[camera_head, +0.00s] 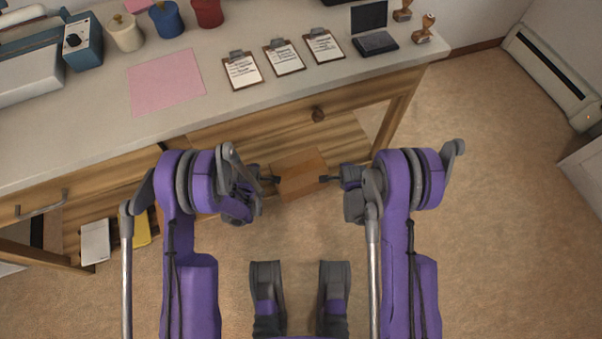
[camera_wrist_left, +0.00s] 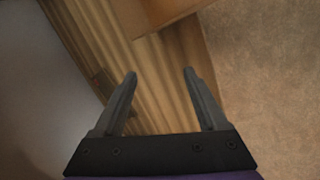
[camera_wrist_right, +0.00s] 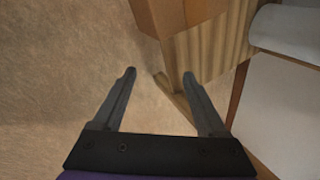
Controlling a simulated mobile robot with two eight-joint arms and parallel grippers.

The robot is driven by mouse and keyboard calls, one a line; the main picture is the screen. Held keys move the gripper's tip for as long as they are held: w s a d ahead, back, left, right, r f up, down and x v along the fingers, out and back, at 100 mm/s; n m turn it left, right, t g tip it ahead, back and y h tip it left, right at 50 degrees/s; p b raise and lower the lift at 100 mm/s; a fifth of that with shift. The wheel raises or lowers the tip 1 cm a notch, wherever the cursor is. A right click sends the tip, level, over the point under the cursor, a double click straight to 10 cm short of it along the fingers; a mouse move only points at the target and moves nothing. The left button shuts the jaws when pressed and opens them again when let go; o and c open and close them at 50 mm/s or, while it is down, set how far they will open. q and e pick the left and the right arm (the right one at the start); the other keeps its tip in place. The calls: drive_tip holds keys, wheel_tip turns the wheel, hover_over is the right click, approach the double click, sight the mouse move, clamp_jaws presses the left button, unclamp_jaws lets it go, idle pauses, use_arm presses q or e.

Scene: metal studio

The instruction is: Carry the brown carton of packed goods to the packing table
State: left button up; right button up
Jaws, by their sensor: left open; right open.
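The brown carton (camera_head: 302,174) is between my two grippers, in front of the table's wooden side, with a plain top. My left gripper (camera_head: 277,179) is open at its left side, and my right gripper (camera_head: 324,179) is open at its right side. Both fingertips appear at or very near the carton; contact is not clear. The carton shows at the top of the left wrist view (camera_wrist_left: 160,10) and of the right wrist view (camera_wrist_right: 185,12), beyond the fingers. Its underside is hidden. A long pale-topped table (camera_head: 225,105), possibly the packing table, stands ahead.
The tabletop holds a pink sheet (camera_head: 166,81), several clipboards (camera_head: 283,57), a small dark laptop (camera_head: 375,40), stamps (camera_head: 422,30) and coloured pots (camera_head: 166,20). A wall heater (camera_head: 552,72) stands at the right. The floor (camera_head: 500,220) at the right is clear.

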use_arm(q)
drive_tip(key=x, duration=1.4)
drive_tip(key=shift+d, duration=0.75)
use_arm(e)
drive_tip(key=a+x, duration=0.1)
drive_tip(key=x, duration=1.3)
drive_tip(key=shift+a, duration=0.25)
use_arm(q)
drive_tip(key=shift+d, duration=0.6)
use_arm(e)
drive_tip(key=shift+a, duration=0.65)
use_arm(q)
drive_tip(key=shift+d+r, duration=0.1)
drive_tip(key=shift+r, duration=0.05)
use_arm(e)
drive_tip(key=shift+r, duration=0.1)
